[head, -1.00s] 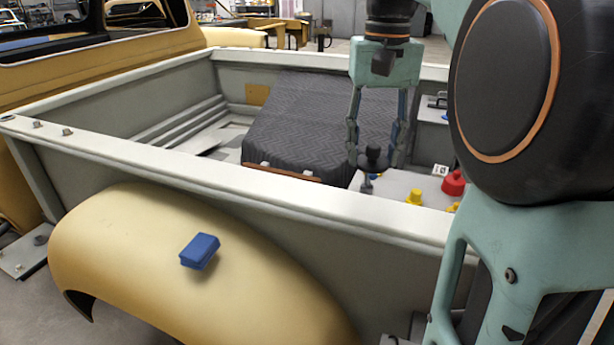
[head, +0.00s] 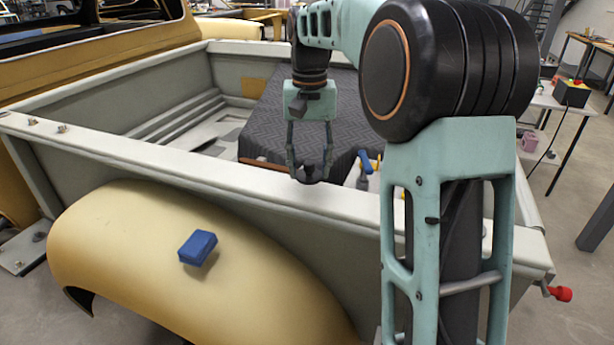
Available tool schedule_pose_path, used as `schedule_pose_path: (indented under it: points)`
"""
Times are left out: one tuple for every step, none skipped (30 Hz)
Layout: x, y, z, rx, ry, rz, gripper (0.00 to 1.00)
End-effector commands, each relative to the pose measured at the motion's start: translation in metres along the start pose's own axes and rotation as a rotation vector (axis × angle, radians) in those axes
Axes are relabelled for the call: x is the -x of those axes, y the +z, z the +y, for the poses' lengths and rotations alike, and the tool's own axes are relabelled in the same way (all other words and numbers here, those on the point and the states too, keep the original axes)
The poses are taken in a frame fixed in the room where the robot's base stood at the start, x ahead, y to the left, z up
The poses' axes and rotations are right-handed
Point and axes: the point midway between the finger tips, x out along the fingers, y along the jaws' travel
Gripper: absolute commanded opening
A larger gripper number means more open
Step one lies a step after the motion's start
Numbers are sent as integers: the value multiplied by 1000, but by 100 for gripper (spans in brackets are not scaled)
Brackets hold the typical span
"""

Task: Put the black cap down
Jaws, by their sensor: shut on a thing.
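The black cap (head: 309,174) is small, dark and round-topped. My gripper (head: 310,167) points down and is shut on it, with a finger at each side. In the picture the cap overlaps the pale top rail (head: 255,178) of the truck bed's near side wall. I cannot tell whether it touches the rail or hangs above it. The fingertips hide part of the cap.
A blue block (head: 197,247) lies on the yellow fender (head: 130,230). A dark quilted cover (head: 270,130) lies in the bed behind my gripper. A blue-handled part (head: 365,162) stands right of the cap. The rail left of the cap is clear.

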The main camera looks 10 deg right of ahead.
Motion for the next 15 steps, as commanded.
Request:
schedule_pose_path:
  points:
    - [-6, -3, -4, 3, 0, -3, 23]
    - [-10, -4, -6, 3, 0, -3, 23]
    - [-18, -3, -4, 2, 1, -4, 23]
    - [-23, -3, -4, 2, 1, -3, 23]
    - [-27, -3, -4, 2, 1, -3, 23]
    - [-31, -3, -4, 1, 0, -2, 23]
    - [-34, -3, -4, 2, 0, -2, 23]
    - [-35, -3, -4, 2, 0, -2, 23]
    - [-37, -3, -4, 1, 0, -1, 23]
    - [-37, -3, -4, 1, 0, 0, 23]
    - [-37, -3, -4, 1, 0, 0, 23]
    - [-37, -3, -4, 1, 0, 0, 23]
    - [-37, -3, -4, 1, 0, 0, 23]
    - [-37, -3, -4, 1, -1, 0, 23]
    - [-37, -3, -4, 1, 0, 0, 23]
